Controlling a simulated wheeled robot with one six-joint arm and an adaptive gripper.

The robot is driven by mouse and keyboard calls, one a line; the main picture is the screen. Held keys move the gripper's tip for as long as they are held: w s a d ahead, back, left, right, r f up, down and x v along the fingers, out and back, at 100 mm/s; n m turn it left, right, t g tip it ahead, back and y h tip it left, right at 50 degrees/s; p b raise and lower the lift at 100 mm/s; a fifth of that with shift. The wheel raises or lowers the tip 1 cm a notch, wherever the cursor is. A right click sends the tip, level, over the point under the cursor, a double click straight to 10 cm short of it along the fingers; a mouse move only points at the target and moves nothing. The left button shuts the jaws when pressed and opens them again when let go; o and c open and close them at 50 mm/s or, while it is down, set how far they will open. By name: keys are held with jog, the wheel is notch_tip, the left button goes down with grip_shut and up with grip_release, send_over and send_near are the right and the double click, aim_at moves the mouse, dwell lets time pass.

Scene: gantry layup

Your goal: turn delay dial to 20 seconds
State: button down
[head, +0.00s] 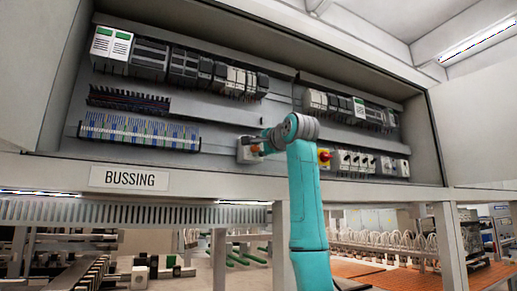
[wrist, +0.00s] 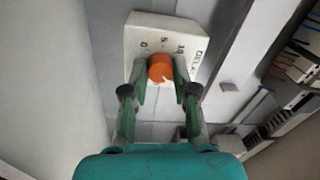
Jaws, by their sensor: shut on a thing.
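The delay dial is an orange round knob (wrist: 160,67) on a white box (wrist: 137,42). Marks on the box include a 0 and other figures, with part of a label at the right, all tilted and hard to read. My gripper (wrist: 160,75) has its two green fingers on either side of the knob, shut on it. A small pale mark shows on the knob's near side; I cannot tell which setting it points to. In the head view the white box (head: 243,152) is on the cabinet's back panel, and my gripper (head: 263,145) partly hides the knob.
A red and yellow switch (head: 324,155) is just right of my wrist in the head view. Terminal blocks (head: 140,131) are to the left and rows of modules (head: 175,63) above. The cabinet's lower ledge has a BUSSING sign (head: 129,179).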

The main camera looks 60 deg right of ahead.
jog(key=c, duration=0.9)
grip_release()
jog(key=v, duration=1.2)
